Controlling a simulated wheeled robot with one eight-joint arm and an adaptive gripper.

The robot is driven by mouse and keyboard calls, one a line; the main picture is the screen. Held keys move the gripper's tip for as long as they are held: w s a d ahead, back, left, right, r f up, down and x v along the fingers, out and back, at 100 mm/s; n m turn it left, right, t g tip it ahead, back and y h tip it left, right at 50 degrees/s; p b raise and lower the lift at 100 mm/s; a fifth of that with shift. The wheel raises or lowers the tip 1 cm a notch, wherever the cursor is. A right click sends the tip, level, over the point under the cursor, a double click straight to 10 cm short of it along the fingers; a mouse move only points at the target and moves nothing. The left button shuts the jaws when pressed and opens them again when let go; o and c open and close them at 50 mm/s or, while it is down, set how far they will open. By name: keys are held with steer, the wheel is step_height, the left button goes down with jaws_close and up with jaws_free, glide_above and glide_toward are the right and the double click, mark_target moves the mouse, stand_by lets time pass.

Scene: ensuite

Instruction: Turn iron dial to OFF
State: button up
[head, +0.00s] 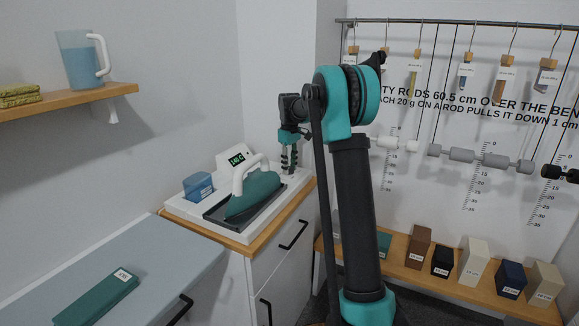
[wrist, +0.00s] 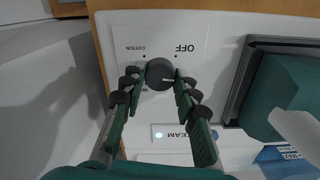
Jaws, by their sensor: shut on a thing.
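The dark round dial (wrist: 160,73) sits on a white panel in the wrist view, with OFF and COTTON printed upside down beyond it. A small light mark shows at its right side; its exact setting is hard to tell. My gripper (wrist: 157,80) has one finger on each side of the dial and is shut on it. In the head view my gripper (head: 288,168) points down at the station's right rear, where the dial is hidden. The teal iron (head: 257,193) with a white handle rests on the station. A green display (head: 237,160) seems to read 140 C.
The white station (head: 180,208) stands on a wood-topped cabinet (head: 240,247), with a blue container (head: 198,185) on its left. An ironing board (head: 140,260) is at front left. A wooden shelf (head: 120,88) holds a jug (head: 78,62). A low bench (head: 400,270) with blocks is at right.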

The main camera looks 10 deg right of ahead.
mark_target(290, 168)
steer(key=n, duration=0.5)
steer(key=shift+n, duration=2.5)
steer(key=o, duration=1.2)
steer(key=shift+c, duration=0.2)
step_height(290, 168, up, 12)
